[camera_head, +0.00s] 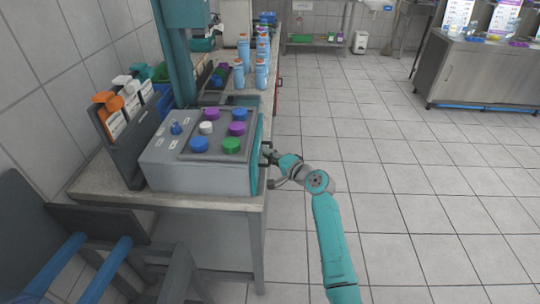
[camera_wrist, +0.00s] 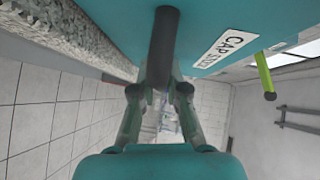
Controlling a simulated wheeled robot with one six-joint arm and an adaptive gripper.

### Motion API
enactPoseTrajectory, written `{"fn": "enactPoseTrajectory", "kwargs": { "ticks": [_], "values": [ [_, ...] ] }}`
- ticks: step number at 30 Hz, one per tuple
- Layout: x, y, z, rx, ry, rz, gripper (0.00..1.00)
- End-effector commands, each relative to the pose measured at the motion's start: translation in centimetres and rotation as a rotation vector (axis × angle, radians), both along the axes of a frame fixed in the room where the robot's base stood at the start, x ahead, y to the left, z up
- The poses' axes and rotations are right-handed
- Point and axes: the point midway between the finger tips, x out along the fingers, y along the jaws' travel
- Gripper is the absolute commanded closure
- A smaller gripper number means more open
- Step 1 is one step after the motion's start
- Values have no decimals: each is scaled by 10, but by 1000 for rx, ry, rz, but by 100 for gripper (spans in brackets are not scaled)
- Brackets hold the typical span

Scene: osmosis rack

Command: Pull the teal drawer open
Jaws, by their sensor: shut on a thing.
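The teal drawer front (camera_head: 260,155) is on the right side of a grey box on the bench in the head view. In the wrist view, the teal drawer front (camera_wrist: 120,22) fills the top, with a dark bar handle (camera_wrist: 163,45) and a white label reading "CAP SIZE" (camera_wrist: 224,46). My gripper (camera_wrist: 160,84) is shut on the dark handle near its end. In the head view my gripper (camera_head: 268,157) is at the drawer front, small and partly hidden. The drawer front looks close to the box; any gap is hard to tell.
The grey box (camera_head: 168,165) bears several coloured caps on top. A rack of orange and white items (camera_head: 125,125) stands left of it, and several blue bottles (camera_head: 261,70) stand farther back. A green rod (camera_wrist: 265,76) sticks out beside the label. Open tiled floor (camera_head: 400,190) lies right.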

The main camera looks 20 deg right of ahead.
Motion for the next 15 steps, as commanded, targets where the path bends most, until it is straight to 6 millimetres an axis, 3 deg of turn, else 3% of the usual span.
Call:
{"fn": "enactPoseTrajectory", "kwargs": {
  "ticks": [8,15],
  "values": [
    [-5,-17,-1,0,2,-2,100],
    [-23,-74,-1,0,1,-5,100]
  ]
}}
